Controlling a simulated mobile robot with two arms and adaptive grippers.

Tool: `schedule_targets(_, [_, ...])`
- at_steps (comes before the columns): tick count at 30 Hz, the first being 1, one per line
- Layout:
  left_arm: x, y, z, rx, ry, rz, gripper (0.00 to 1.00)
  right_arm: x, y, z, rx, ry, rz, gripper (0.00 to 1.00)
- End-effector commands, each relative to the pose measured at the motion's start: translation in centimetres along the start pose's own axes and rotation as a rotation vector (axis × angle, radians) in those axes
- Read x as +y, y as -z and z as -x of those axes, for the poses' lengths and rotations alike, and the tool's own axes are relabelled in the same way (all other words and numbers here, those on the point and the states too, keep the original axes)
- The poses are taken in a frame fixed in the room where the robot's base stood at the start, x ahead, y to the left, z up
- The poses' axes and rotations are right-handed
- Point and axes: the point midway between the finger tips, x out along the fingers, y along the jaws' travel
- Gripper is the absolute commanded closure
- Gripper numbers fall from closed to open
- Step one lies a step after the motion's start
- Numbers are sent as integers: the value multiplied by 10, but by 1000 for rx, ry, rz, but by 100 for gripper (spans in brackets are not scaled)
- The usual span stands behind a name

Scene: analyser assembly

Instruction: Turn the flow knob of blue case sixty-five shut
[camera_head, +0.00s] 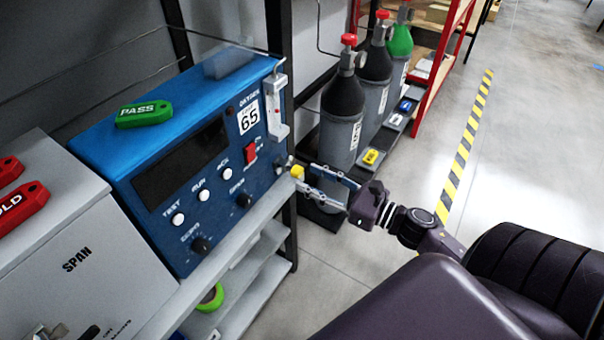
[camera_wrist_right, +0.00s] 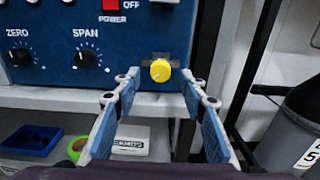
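The blue case (camera_head: 185,135) labelled 65 stands on a shelf. Its yellow flow knob (camera_head: 297,172) sits at the lower right of the front, and it also shows in the right wrist view (camera_wrist_right: 160,71) with a pale pointer line toward its lower left. My right gripper (camera_head: 306,178) is open in front of the knob. In the right wrist view the fingertips (camera_wrist_right: 160,79) stand left and right of the knob, with a gap on each side. I cannot tell whether the tips overlap it in depth. My left gripper is not in view.
A green PASS tag (camera_head: 144,114) lies on the blue case. A grey SPAN case (camera_head: 85,265) with red tags stands at left. Gas cylinders (camera_head: 342,120) stand behind my right gripper. A dark rack post (camera_wrist_right: 205,50) is just right of the knob. The floor at right is open.

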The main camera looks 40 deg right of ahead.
Motion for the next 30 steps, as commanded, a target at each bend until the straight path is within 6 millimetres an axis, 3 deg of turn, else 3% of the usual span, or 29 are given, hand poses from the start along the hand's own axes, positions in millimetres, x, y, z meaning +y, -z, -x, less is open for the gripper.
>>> schedule_targets(6, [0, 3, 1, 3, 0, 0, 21, 0, 0, -25, -1, 0, -1, 61])
schedule_targets(17, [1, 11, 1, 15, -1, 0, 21, 0, 0, -30, 1, 2, -3, 62])
schedule_targets(27, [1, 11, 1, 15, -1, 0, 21, 0, 0, -30, 1, 2, -3, 100])
schedule_targets(30, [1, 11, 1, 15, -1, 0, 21, 0, 0, -30, 1, 2, -4, 100])
